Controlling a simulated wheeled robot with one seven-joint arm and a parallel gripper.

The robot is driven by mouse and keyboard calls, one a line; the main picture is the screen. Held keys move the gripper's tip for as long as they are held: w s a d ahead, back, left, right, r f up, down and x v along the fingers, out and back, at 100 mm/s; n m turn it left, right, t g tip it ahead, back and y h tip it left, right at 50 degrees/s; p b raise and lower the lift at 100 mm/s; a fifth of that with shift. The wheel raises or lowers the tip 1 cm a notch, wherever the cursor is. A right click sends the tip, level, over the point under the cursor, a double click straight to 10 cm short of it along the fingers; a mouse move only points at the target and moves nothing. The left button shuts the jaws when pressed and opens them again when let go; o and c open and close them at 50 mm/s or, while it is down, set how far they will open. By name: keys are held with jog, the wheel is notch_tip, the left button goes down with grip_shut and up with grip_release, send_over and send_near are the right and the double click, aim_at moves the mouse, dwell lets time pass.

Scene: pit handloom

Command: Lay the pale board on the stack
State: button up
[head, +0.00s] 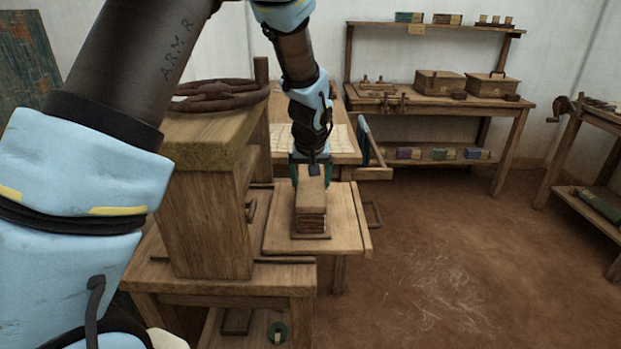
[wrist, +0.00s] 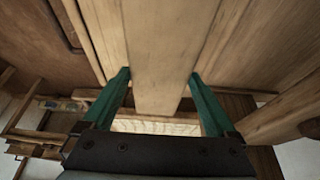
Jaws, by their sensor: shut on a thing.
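The pale board (head: 312,193) is in my gripper (head: 311,170), lying roughly flat with its near end toward the head camera. In the wrist view the board (wrist: 163,50) runs lengthwise between the two green fingers, which close on its sides. The stack (head: 311,224) of darker brown boards is directly below the board's near end, on a small wooden table (head: 350,225). Board and stack look lined up and very close; I cannot tell whether they touch. The far end of the board is hidden by my gripper.
A thick wooden post and beam (head: 205,220) stand close on the left, with a coiled brown thing (head: 220,95) on top. A bench with boxes (head: 440,95) is at the back. The floor (head: 440,270) to the right is clear.

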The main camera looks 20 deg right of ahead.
jog(key=shift+f, duration=0.1)
jog(key=shift+f, duration=0.15)
jog(key=o, duration=1.2)
jog(key=shift+s+r, duration=0.1)
jog(key=shift+r, duration=0.4)
jog(key=b+v, duration=0.1)
jog(key=v, duration=1)
jog(key=shift+s+a+r, duration=0.1)
jog(key=shift+s+r, duration=0.05)
